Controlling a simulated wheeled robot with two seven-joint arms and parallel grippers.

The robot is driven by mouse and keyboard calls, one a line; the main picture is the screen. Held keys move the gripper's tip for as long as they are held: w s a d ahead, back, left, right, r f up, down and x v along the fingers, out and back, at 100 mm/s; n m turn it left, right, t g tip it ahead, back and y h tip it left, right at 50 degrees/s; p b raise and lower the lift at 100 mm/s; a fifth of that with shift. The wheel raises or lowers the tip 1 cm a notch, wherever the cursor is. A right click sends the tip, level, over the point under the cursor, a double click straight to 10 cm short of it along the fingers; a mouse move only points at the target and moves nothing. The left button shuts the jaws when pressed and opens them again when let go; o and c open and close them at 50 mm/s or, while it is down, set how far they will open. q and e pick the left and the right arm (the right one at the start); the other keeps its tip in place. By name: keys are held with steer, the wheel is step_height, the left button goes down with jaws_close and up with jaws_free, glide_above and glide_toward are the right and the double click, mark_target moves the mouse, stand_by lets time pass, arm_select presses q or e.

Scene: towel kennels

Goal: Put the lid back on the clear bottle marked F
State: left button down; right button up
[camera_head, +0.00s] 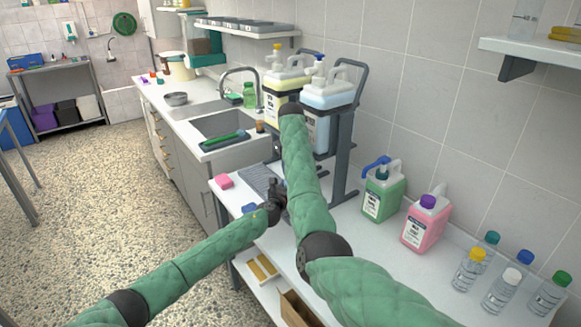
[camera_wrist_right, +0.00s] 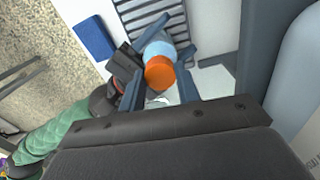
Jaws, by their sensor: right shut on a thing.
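In the right wrist view, an orange lid (camera_wrist_right: 159,73) sits between the fingers of my right gripper (camera_wrist_right: 161,88), which is shut on it. Just beyond it is the pale blue-clear body of a bottle (camera_wrist_right: 157,48), in line with the lid; whether they touch is unclear. My left gripper (camera_wrist_right: 168,42) has its fingers on both sides of the bottle body. In the head view my left gripper (camera_head: 276,197) is over the counter by the grey ribbed mat, partly behind my right arm. The right gripper and the bottle are hidden there. No F mark is readable.
Several clear bottles with coloured caps, one yellow-capped (camera_head: 469,269), stand at the counter's right. A green jug (camera_head: 382,195) and a pink jug (camera_head: 426,224) stand by the wall. A pink sponge (camera_head: 223,181) and grey ribbed mat (camera_head: 258,180) lie near the left end.

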steer(key=shift+r+m, duration=0.1)
steer(key=shift+m, duration=1.3)
steer(key=o, duration=0.9)
steer(key=shift+r, duration=2.2)
steer(key=shift+c, duration=0.2)
